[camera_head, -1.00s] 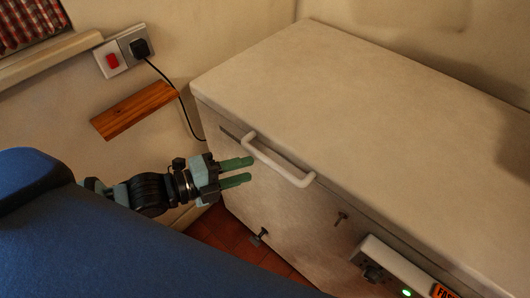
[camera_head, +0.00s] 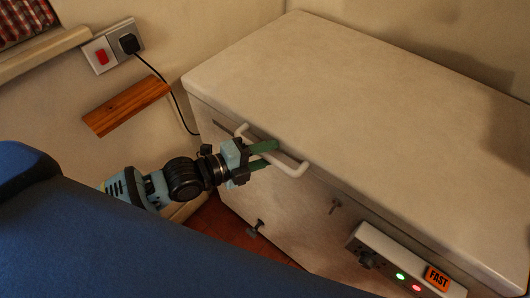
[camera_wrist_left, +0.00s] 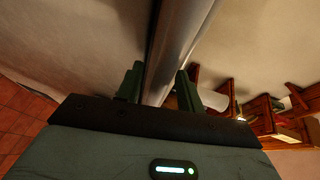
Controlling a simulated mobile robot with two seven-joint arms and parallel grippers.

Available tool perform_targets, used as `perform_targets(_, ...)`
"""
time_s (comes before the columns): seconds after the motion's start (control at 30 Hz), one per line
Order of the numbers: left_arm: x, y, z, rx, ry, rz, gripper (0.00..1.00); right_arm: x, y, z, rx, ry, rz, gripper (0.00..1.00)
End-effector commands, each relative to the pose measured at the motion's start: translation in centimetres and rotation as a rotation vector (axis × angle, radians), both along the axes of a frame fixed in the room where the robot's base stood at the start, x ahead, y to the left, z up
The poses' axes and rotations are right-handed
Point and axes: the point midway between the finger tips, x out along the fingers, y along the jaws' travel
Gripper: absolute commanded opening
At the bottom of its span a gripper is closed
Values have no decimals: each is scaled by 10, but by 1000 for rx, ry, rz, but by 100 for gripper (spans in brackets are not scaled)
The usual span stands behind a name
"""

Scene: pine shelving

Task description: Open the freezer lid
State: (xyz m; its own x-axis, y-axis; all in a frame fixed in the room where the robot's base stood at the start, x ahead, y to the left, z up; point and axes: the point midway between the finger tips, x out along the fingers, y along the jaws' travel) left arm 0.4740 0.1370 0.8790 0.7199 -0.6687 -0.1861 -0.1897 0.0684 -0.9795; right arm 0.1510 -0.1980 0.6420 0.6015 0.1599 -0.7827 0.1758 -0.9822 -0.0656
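The chest freezer's pale lid (camera_head: 340,90) lies shut on its body (camera_head: 275,205) in the head view. A white bar handle (camera_head: 291,167) is fixed along the lid's front edge. My left gripper (camera_head: 268,155) is at the handle, with its green fingers either side of the bar. In the left wrist view, the handle (camera_wrist_left: 178,45) runs between the two fingertips (camera_wrist_left: 159,82), and narrow gaps seem to remain beside it, so the gripper looks open. My right gripper is not in view.
A control panel (camera_head: 375,252) with green and red lights and an orange FAST label sits low on the freezer front. A wooden strip (camera_head: 127,105) and a socket with a black plug (camera_head: 129,44) are on the left wall. A blue surface (camera_head: 110,240) fills the lower left.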

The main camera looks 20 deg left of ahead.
Motion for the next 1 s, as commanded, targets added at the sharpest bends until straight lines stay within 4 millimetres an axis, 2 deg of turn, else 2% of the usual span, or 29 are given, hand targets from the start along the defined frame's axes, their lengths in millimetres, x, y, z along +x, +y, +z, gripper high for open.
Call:
perform_targets(0.13,0,0,0,0,0,0,35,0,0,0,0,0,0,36)
perform_targets(0.4,0,0,0,0,0,0,0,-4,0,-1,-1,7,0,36)
perform_targets(0.77,1,1,4,-1,-2,0,0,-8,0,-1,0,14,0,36)
perform_targets(0.87,5,1,12,-1,-7,1,0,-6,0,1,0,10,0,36)
perform_targets(1.0,16,2,34,-3,-15,0,0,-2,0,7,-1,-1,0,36)
